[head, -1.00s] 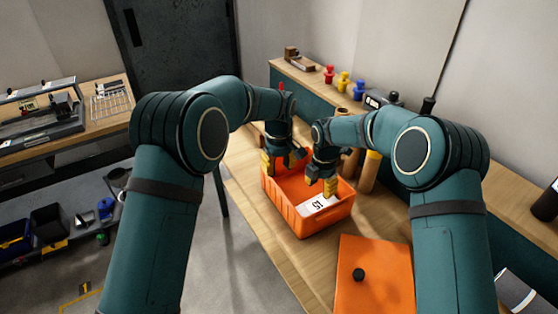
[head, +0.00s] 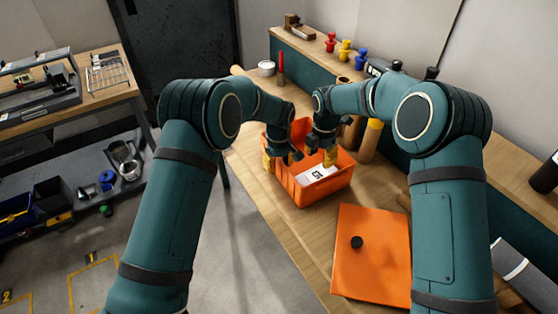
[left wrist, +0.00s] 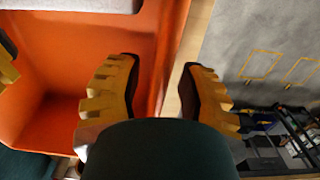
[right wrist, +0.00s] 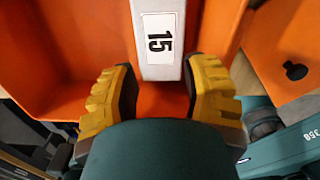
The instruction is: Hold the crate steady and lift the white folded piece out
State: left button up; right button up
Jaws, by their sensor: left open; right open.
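The orange crate (head: 311,197) stands on the wooden table, and the white folded piece (head: 312,177) lies inside it. A label reading 15 shows on the white piece (right wrist: 159,62) in the right wrist view. My left gripper (head: 268,161) is open at the crate's left side. In the left wrist view, the crate wall (left wrist: 166,60) runs between its two yellow fingers. My right gripper (head: 329,157) is open over the crate's inside. In the right wrist view, its fingers stand on either side of the white piece's near end; I cannot tell whether they touch it.
An orange panel with a black knob (head: 372,262) lies on the table in front of the crate. Brown cylinders (head: 370,139) stand behind the crate at right. Coloured pegs (head: 345,48) stand on a back ledge. A side bench (head: 95,90) is at left.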

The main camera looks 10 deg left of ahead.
pick_arm(q)
grip_shut()
pick_arm(e)
jog(key=o, duration=0.5)
jog(key=shift+r, duration=0.15)
jog(key=shift+o, duration=1.1)
jog(key=shift+s+a+r+m, duration=0.1)
jog(key=shift+r+m, duration=0.25)
jog(key=shift+r, duration=0.3)
jog(key=shift+s+a+r+m, duration=0.1)
jog(key=shift+r+m, duration=0.25)
jog(key=shift+r, duration=0.25)
send_over(317, 177)
jog(key=f, duration=0.5)
jog(key=shift+w+a+f, duration=0.15)
jog(key=shift+w+f, duration=0.05)
jog(key=shift+f, duration=0.05)
pick_arm(q)
jog(key=shift+s+a, duration=0.1)
pick_arm(e)
jog(key=shift+s+f, duration=0.15)
jog(key=shift+f, duration=0.45)
pick_arm(q)
jog(key=shift+a, duration=0.1)
pick_arm(e)
jog(key=f, duration=0.5)
jog(key=shift+d+f, duration=0.25)
jog(key=shift+f, duration=0.05)
